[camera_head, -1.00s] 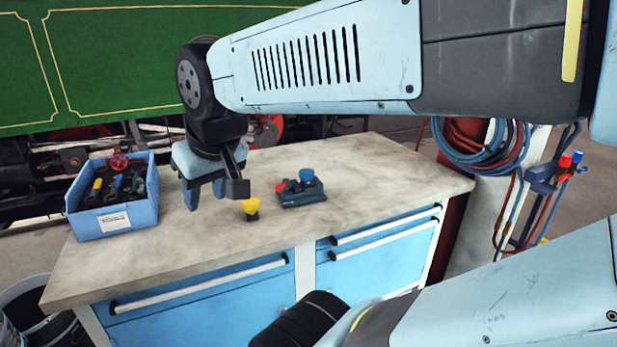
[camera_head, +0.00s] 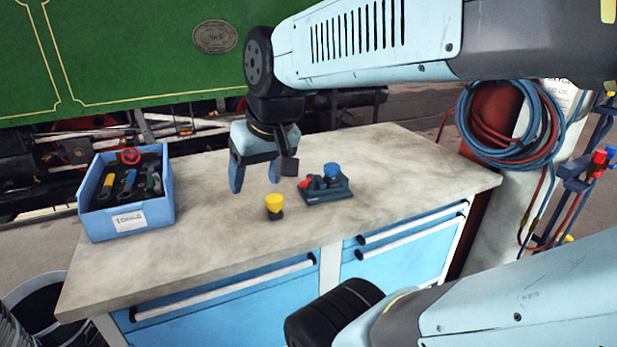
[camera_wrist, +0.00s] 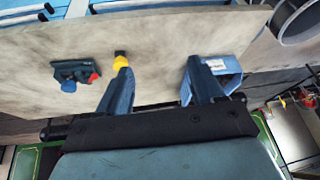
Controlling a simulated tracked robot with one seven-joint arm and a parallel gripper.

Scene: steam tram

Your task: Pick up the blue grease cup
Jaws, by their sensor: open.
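The blue grease cup (camera_head: 332,171) sits in a small dark tray (camera_head: 330,193) on the workbench, with a red-topped item (camera_head: 306,182) beside it. It also shows in the wrist view (camera_wrist: 69,86). A yellow cup (camera_head: 274,203) with a dark base stands on the bench left of the tray. My gripper (camera_head: 255,182) hangs above the bench, fingers pointing down, open with nothing between them. It is left of the tray and behind the yellow cup in the head view. In the wrist view one fingertip overlaps the yellow cup's edge.
A blue tool bin (camera_head: 128,222) with several tools stands at the bench's left end. The bench top (camera_head: 400,165) is clear right of the tray. Coiled hoses (camera_head: 510,130) hang beyond the right end, and the green locomotive side (camera_head: 130,60) rises behind.

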